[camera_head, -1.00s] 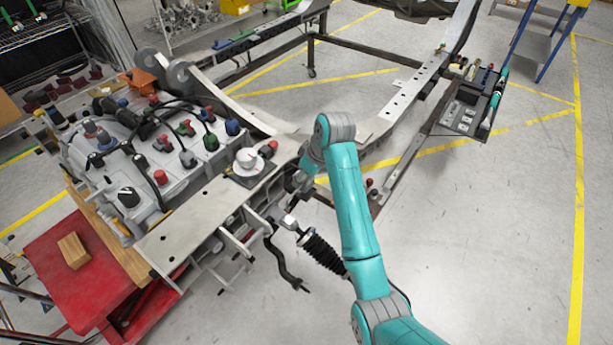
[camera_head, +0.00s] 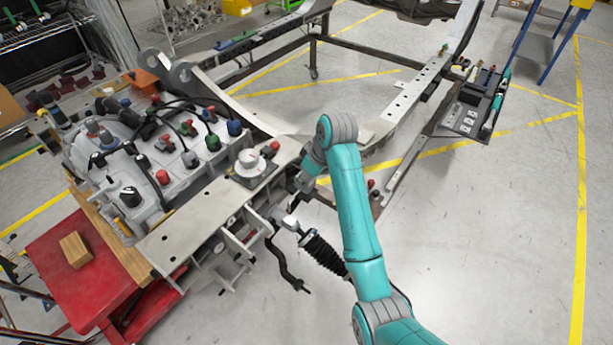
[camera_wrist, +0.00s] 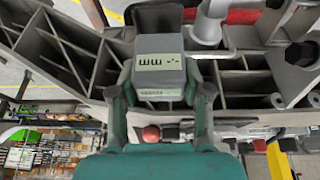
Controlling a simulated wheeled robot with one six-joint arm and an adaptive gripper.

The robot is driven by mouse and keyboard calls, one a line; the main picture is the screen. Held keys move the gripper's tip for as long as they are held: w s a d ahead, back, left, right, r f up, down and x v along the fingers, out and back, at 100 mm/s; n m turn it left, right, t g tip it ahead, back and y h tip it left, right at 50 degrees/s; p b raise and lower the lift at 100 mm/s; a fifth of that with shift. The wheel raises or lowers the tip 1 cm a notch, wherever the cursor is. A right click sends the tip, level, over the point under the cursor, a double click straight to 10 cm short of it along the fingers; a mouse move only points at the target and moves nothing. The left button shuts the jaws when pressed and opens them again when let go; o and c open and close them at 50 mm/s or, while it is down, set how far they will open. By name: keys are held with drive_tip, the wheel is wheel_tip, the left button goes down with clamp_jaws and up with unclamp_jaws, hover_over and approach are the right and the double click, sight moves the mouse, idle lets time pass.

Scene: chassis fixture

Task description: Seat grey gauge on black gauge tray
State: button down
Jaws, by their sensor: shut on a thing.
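The grey gauge (camera_wrist: 160,72), a blocky piece with a pale label reading "mm", is between the two teal fingers of my gripper (camera_wrist: 161,100) in the wrist view. The fingers are shut on its sides. A dark block (camera_wrist: 157,17) shows just beyond its far end; I cannot tell whether they touch. In the head view my gripper end is mostly hidden behind the teal arm, near the frame rail, and the gauge cannot be made out. A black tray (camera_head: 466,121) with small pale-marked pieces and a teal tool sits at the right, well away from my gripper.
The grey chassis rail (camera_head: 200,215) lies close by my gripper, with a white round piece (camera_head: 251,160) on a dark plate. A grey engine-like block (camera_head: 160,175) with caps and hoses stands left. A red cart (camera_head: 85,290) is at lower left. Open floor lies right.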

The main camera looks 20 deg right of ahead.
drive_tip(key=shift+f, duration=1.3)
drive_tip(key=shift+c, duration=2.2)
unclamp_jaws()
drive_tip(key=shift+f, duration=0.1)
drive_tip(key=v, duration=0.7)
drive_tip(key=shift+s, duration=0.1)
